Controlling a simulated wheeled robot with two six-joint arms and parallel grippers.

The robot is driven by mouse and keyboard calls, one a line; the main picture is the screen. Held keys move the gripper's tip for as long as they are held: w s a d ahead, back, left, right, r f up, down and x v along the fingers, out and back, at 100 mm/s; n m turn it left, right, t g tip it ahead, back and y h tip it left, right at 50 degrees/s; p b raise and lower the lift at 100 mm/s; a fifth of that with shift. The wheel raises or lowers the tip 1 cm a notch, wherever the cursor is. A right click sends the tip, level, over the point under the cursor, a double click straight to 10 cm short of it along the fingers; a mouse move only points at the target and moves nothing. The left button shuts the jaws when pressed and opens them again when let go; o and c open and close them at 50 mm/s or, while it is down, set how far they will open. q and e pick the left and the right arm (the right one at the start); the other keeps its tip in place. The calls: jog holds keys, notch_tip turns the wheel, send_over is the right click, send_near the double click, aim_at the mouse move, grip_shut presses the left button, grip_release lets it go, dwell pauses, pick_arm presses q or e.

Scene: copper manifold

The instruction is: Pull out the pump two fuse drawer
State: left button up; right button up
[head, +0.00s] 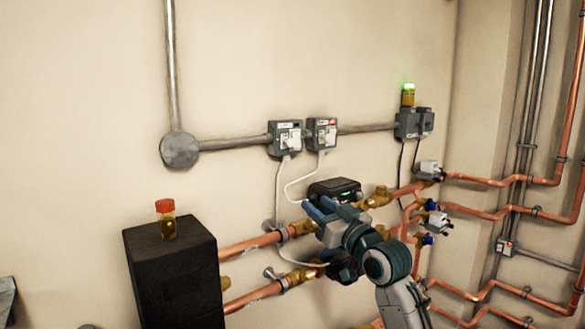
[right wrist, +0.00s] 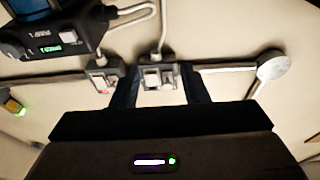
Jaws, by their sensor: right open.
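Two grey fuse boxes hang on the wall, a left one (head: 285,138) and a right one (head: 323,133) with a red mark. Each has a white front and a white cable below. Their labels are too small to read, so I cannot tell which is pump two's. My right gripper (head: 318,207) is open and empty, below the boxes and apart from them. In the right wrist view, which looks turned over, the box nearer the round junction (right wrist: 158,76) shows between the open fingers (right wrist: 160,92). The red-marked box (right wrist: 102,80) is left of them.
A black pump unit with a lit display (head: 335,190) sits on copper pipes close behind my right gripper. A black block (head: 172,275) carries a red-capped jar (head: 166,220). Grey boxes under a green-lit beacon (head: 408,96) are at right.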

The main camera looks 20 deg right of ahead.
jog(key=t+y, duration=0.1)
jog(key=y, duration=0.1)
send_near(292, 143)
jog(key=s+f, duration=0.1)
jog(key=s, duration=0.1)
jog(key=shift+n+t, duration=0.3)
jog(key=shift+n, duration=0.1)
jog(key=p+x, duration=0.3)
jog(key=x, duration=0.6)
jog(key=shift+w+d, duration=0.1)
jog(key=shift+w, duration=0.15)
pick_arm(q)
jog(key=r, duration=0.1)
jog(key=s+r, duration=0.1)
jog(key=r, duration=0.1)
jog(key=shift+r+p, duration=0.15)
jog(key=shift+p, duration=0.2)
pick_arm(e)
jog(key=shift+w+r, duration=0.15)
jog(key=shift+w, duration=0.25)
grip_shut()
jog(key=s, duration=0.2)
jog(key=shift+s+d, duration=0.35)
jog(key=shift+s, duration=0.05)
